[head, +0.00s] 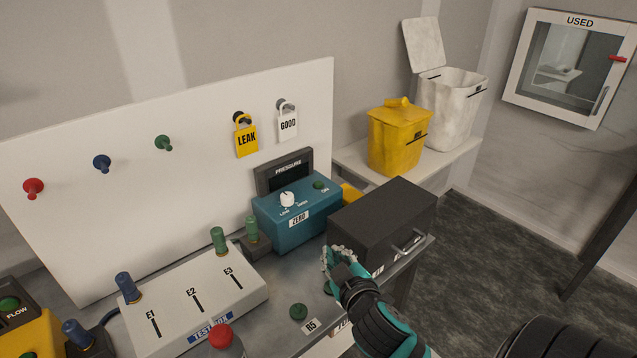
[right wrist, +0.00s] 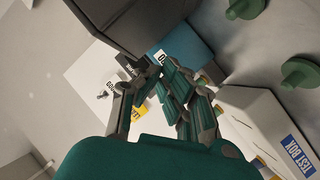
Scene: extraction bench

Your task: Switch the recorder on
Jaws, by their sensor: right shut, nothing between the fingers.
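No thing in view is labelled recorder. A teal box (head: 277,230) with a white knob (head: 287,199), a ZERO label and a green button (head: 320,185) marked ON stands against the white panel. A dark PRESSURE display (head: 284,171) rises behind it. My right gripper (head: 338,262) is shut and empty, in front of the dark drawer box (head: 382,222) and apart from the teal box's button. In the right wrist view, the fingers (right wrist: 160,88) point toward the teal box (right wrist: 188,48), which is partly hidden. My left gripper is out of view.
A white test box (head: 195,308) with slots E1, E2 and E3 lies to the left. A yellow FLOW unit (head: 38,335) with a green button is at bottom left. LEAK (head: 246,138) and GOOD (head: 287,124) tags hang above.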

